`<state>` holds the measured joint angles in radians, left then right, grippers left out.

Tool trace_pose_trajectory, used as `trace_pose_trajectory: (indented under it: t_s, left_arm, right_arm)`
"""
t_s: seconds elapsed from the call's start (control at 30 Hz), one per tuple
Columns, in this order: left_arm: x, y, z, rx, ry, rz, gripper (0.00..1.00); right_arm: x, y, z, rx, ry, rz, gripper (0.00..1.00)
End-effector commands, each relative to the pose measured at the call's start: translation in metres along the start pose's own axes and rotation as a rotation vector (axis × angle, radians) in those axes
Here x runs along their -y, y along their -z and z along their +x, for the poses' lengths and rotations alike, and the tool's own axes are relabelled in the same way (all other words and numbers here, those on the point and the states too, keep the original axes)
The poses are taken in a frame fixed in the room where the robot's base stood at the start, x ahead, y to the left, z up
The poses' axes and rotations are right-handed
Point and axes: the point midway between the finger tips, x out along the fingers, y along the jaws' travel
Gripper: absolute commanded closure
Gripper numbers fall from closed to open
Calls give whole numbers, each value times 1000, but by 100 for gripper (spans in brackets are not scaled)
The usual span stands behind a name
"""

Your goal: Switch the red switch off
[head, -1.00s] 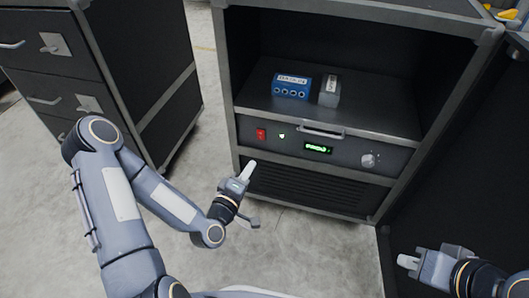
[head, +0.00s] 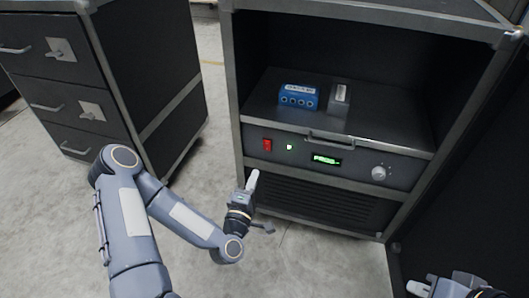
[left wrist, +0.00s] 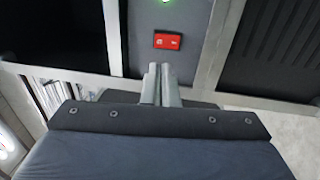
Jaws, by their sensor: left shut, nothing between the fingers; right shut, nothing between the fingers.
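The red switch (head: 267,145) is a small red rocker at the left end of the dark front panel (head: 345,168) in the cabinet. In the left wrist view the red switch (left wrist: 167,41) lies just beyond the fingertips, slightly to their right. My left gripper (head: 253,178) is shut and empty, below the switch in the head view and apart from it. Its shut fingers (left wrist: 161,70) also show in the left wrist view. My right gripper (head: 416,288) is shut and empty at the bottom right edge, partly out of frame, away from the panel.
A green light (head: 290,147), a green display (head: 326,160) and a knob (head: 379,173) sit right of the switch. A handle (head: 330,139) juts out above. A blue box (head: 299,96) and a grey block (head: 340,94) stand on the shelf. A drawer cabinet (head: 150,85) stands left.

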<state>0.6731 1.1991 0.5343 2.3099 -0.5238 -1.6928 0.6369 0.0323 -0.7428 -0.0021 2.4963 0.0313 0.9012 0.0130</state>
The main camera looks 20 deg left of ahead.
Motion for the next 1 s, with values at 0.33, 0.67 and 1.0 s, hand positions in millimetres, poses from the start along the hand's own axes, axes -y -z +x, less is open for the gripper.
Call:
trace_pose_trajectory:
  t_s: [0.33, 0.67, 1.0]
  left_arm:
    - [2, 0, 74, -2, -3, 1, 100]
    - [1, 0, 104, 0, 1, 0, 100]
    - [0, 0, 105, 0, 3, 0, 100]
  right_arm:
    - [-6, -7, 13, 0, 0, 0, 100]
    - [-8, -10, 19, 0, 0, 0, 100]
    - [-8, -9, 18, 0, 0, 0, 100]
